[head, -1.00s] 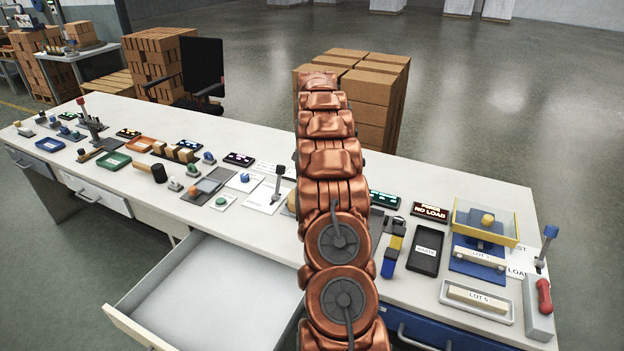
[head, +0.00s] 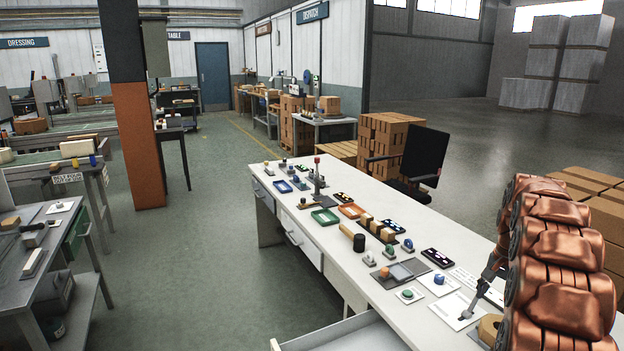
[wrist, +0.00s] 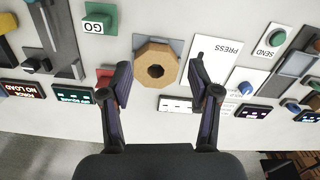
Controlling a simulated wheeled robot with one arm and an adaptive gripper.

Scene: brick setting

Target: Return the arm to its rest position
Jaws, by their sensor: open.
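My copper-coloured arm (head: 560,265) stands over the right part of the white workbench in the head view. Its end is not visible there. In the wrist view my gripper (wrist: 160,72) is open, its two dark fingers apart and empty. A wooden octagonal block with a round hole (wrist: 156,64) shows beyond and between the fingertips. I cannot tell the height of the fingers above the bench.
The long white workbench (head: 345,235) carries trays, buttons and small displays. A grey lever (head: 484,288) stands close beside my arm. An open drawer (head: 340,335) juts out at the front. Stacked cartons (head: 603,225) stand behind. Open floor (head: 190,260) lies left.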

